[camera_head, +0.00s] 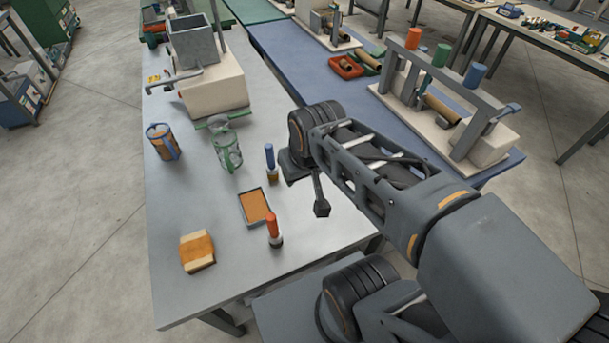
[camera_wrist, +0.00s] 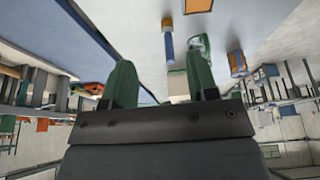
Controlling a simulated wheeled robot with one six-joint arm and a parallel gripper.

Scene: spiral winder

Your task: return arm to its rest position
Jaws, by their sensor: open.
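My arm reaches from the lower right of the head view over the right edge of the grey workbench (camera_head: 215,290). Its wrist is raised beside the blue-handled tool. In the wrist view my gripper (camera_wrist: 163,88) has two green fingers spread apart, with nothing between them. The fingers are not clear in the head view. The blue-handled tool (camera_head: 269,157) stands upright on the bench just left of the wrist. It also shows beyond the fingers in the wrist view (camera_wrist: 169,46), apart from them.
The bench holds a winding machine (camera_head: 215,88), a blue-framed holder (camera_head: 163,142), a green holder (camera_head: 228,152), an orange-filled tray (camera_head: 255,206), an orange-handled tool (camera_head: 273,228) and an orange-and-cream block (camera_head: 197,251). A blue table (camera_head: 285,65) with a roller stand (camera_head: 460,125) lies behind my arm.

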